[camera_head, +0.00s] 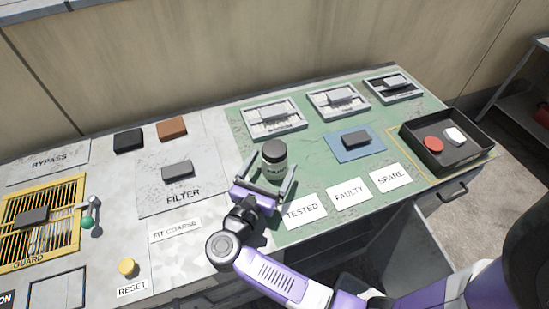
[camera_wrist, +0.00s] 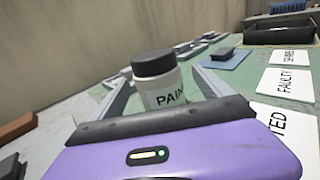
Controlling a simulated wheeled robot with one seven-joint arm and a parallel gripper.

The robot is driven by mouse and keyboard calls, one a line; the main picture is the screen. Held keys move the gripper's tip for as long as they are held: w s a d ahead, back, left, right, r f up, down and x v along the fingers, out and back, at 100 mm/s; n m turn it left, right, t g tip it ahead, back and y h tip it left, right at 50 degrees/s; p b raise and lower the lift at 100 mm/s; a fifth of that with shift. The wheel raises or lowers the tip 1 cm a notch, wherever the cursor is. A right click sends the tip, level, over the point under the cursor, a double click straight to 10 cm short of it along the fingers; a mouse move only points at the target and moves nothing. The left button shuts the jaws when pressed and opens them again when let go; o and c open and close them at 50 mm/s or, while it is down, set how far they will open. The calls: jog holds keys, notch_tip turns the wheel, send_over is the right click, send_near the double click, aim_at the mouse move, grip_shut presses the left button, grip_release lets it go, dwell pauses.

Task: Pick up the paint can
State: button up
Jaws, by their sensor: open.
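The paint can (camera_head: 274,160) is a small pale cylinder with a dark lid, standing upright on the green mat. In the wrist view the can (camera_wrist: 158,84) shows the letters "PAIN" on its side. My gripper (camera_head: 273,172) is open, with one finger on each side of the can. In the wrist view the gripper's fingers (camera_wrist: 163,92) flank the can with a visible gap, most clearly on the right. The can's lower part is hidden behind my gripper's palm.
White cards TESTED (camera_head: 302,211), FAULTY (camera_head: 347,191) and SPARE (camera_head: 390,177) lie right of my gripper. Grey framed trays (camera_head: 272,131) lie behind the can. A blue pad (camera_head: 342,155) with a dark block and a black tray (camera_head: 480,152) are farther right. A FILTER panel (camera_head: 208,192) is left.

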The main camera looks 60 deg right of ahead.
aim_at(278, 149)
jog(key=x, duration=0.2)
jog(key=p+x, duration=0.1)
jog(key=x, duration=0.1)
jog(key=shift+w+d+r, duration=0.15)
jog(key=shift+d+r, duration=0.05)
jog(key=shift+r, duration=0.05)
jog(key=shift+w+d+f, duration=0.1)
jog(key=shift+w+d, duration=0.1)
jog(key=shift+d, duration=0.4)
jog(key=c, duration=1.9)
